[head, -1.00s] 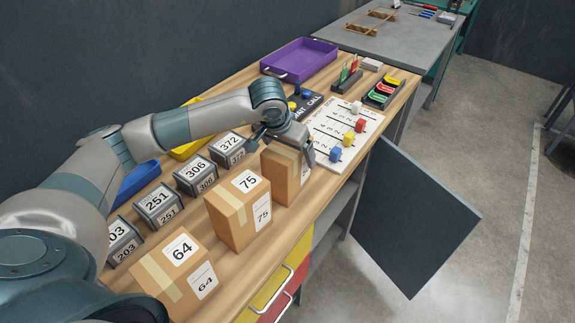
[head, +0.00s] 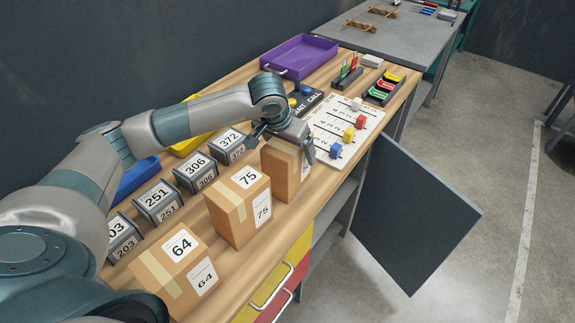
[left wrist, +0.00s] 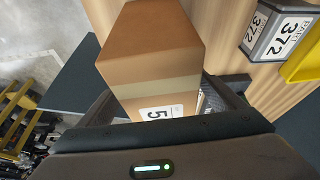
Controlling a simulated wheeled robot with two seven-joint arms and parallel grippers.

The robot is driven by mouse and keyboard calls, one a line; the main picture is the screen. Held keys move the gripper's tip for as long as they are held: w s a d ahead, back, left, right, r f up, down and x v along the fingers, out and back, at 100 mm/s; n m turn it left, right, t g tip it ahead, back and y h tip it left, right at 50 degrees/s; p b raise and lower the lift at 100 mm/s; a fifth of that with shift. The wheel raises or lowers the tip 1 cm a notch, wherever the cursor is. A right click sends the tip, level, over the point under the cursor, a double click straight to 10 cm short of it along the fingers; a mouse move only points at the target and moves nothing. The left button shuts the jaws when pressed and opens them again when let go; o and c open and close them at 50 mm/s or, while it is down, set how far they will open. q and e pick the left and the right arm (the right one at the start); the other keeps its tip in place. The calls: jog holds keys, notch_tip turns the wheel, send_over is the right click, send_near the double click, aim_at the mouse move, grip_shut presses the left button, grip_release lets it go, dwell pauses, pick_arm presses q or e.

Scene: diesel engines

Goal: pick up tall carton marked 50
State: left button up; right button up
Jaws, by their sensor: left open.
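A tall brown carton (head: 280,175) stands on the wooden bench beyond the carton marked 75, its top mostly hidden by my left gripper (head: 284,146). In the left wrist view the carton (left wrist: 150,50) shows a tape band and a white label (left wrist: 161,112) with a 5 readable; the rest of the number is cut off by the gripper. My left gripper (left wrist: 165,105) is open, with one finger on each side of the carton's top. I cannot tell whether the fingers touch it. My right gripper is not in view.
Cartons marked 75 (head: 238,208) and 64 (head: 175,272) stand nearer. Grey numbered bins, including 372 (head: 229,146) and 306 (head: 196,172), line the left. A white board with coloured blocks (head: 325,125) lies beyond the carton. A purple tray (head: 300,57) sits at the back.

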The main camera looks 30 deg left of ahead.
pick_arm(q)
jog(key=shift+f+b, duration=0.15)
jog(key=shift+b, duration=0.2)
dwell(0.4)
jog(key=c, duration=2)
jog(key=shift+c, duration=0.8)
